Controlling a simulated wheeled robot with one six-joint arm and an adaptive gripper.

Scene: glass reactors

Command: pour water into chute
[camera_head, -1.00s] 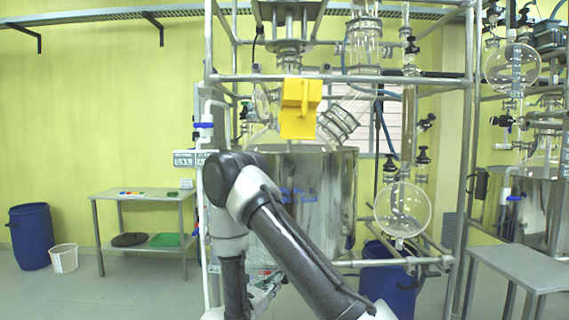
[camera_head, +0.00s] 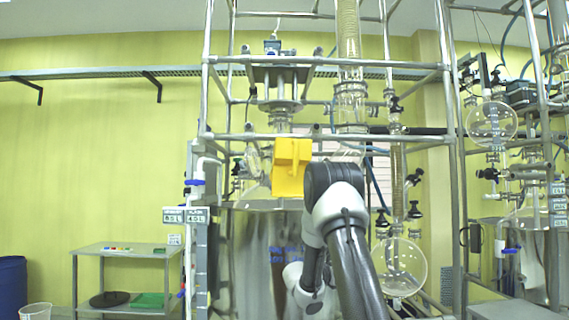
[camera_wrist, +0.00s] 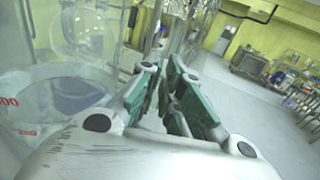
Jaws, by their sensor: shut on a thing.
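A yellow box-like piece (camera_head: 290,167), which looks like the chute, sits on the front of the reactor frame in the head view, left of my raised arm. My gripper (camera_wrist: 172,92) shows in the wrist view with green-padded fingers, shut with a narrow gap between them. A clear vessel with red markings (camera_wrist: 22,130) is close on the left of the wrist view and appears to be the held thing, though the grip contact is not clear. Water in it cannot be made out for certain. In the head view my gripper and the vessel are hidden behind my arm.
Metal frame bars (camera_head: 325,137) and glassware surround the chute. A round glass flask (camera_head: 398,267) hangs at right, and the steel reactor vessel (camera_head: 252,262) stands below. A small side table (camera_head: 125,252) is at left. Open floor (camera_wrist: 245,95) shows in the wrist view.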

